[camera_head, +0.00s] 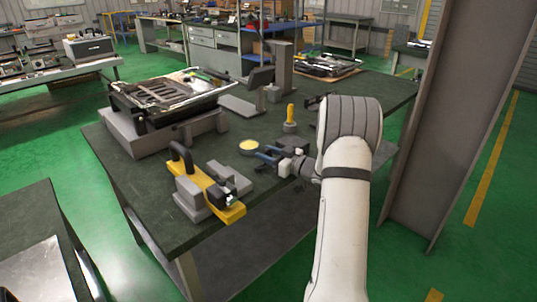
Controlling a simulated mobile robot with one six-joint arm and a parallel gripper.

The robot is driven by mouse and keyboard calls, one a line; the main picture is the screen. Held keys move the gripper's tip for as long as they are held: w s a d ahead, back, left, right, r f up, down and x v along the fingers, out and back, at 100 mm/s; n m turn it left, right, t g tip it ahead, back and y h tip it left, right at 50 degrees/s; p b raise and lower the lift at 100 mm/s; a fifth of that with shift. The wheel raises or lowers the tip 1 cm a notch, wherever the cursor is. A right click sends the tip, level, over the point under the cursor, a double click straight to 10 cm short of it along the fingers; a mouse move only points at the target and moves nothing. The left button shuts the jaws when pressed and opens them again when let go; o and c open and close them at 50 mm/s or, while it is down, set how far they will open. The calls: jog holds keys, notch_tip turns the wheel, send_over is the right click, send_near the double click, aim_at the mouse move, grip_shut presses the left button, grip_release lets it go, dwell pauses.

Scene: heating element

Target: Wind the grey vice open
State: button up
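My arm reaches in from the lower right, and my gripper (262,153) is low over the green-topped workbench (150,215). Its two dark bluish fingers point left and look apart, with nothing seen between them. A clamp-like fixture (208,187) with grey blocks, a yellow base and a black curved handle stands near the front edge, left of my gripper and clear of it. It may be the grey vice, but I cannot be sure. I cannot tell how wide its jaws stand. A grey upright block (283,70) with a flat plate stands farther back.
A round yellow-topped piece (249,147) lies just beyond my fingertips. A yellow-handled piece (290,117) stands behind my gripper. A large black-framed heating element (172,95) sits on grey supports at the back left. A grey column (450,110) rises to the right.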

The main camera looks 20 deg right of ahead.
jog(key=shift+o, duration=0.2)
jog(key=v, duration=0.7)
jog(key=shift+s+d, duration=0.2)
jog(key=shift+s, duration=0.15)
